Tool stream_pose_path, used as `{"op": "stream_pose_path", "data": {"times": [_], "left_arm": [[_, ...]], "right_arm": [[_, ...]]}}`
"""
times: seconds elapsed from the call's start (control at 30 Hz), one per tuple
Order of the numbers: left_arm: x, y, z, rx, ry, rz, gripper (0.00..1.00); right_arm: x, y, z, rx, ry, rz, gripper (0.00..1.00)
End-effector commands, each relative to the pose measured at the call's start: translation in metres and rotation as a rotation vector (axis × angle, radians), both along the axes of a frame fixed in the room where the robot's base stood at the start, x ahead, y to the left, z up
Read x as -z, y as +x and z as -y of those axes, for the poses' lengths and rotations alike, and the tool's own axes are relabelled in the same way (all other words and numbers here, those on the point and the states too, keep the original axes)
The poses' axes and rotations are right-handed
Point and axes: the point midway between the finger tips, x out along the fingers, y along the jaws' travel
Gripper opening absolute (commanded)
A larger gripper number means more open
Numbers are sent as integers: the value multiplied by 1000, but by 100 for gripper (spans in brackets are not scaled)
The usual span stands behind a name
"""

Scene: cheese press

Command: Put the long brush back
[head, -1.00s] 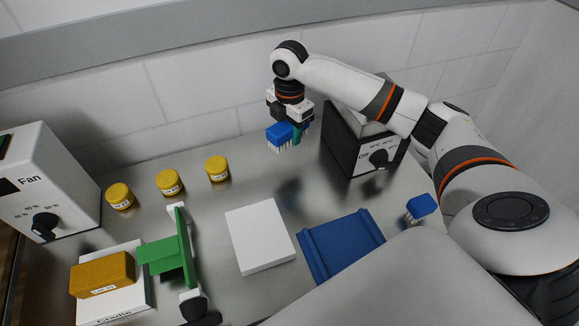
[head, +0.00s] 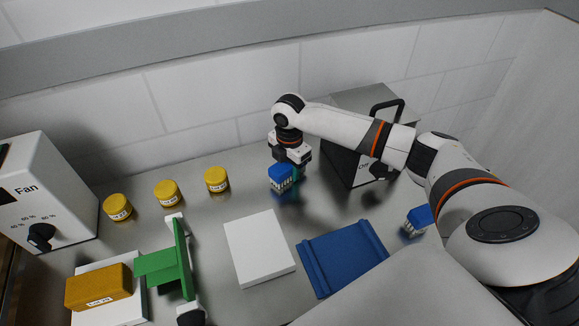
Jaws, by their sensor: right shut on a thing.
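My right gripper (head: 291,166) is shut on a blue brush (head: 281,177) with pale bristles pointing down. It holds the brush low over the steel counter, behind the white slab and left of the dark box. Whether the bristles touch the counter is hard to tell. A second blue brush (head: 419,219) with pale bristles stands at the right, partly hidden by my right arm. The frames do not show clearly which brush is longer. A blue tray-like piece with raised side edges (head: 345,257) lies on the counter, front right. My left gripper is out of view.
A white slab (head: 259,249) lies mid-counter. Several yellow jars (head: 166,193) stand at the back left. A green piece (head: 165,267), an ochre block (head: 98,287) and the Fan box (head: 38,195) are left. A dark box with a knob (head: 345,150) stands back right.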

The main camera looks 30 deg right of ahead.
Motion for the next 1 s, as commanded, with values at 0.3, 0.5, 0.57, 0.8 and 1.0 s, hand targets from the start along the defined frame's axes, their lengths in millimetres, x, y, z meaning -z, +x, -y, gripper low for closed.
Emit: {"op": "stream_pose_path", "data": {"times": [0.3, 0.5, 0.57, 0.8, 1.0], "left_arm": [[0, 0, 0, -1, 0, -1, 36], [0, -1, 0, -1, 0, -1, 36], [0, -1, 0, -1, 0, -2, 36], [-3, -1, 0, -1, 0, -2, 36], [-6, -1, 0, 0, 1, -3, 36]], "right_arm": [[3, 0, 0, 0, 0, 0, 62], [2, 0, 0, 0, 0, 1, 62], [1, 0, 0, 0, 0, 1, 62], [-33, 1, 0, -1, 0, 5, 62], [-77, 1, 0, 0, 1, 5, 62]]}}
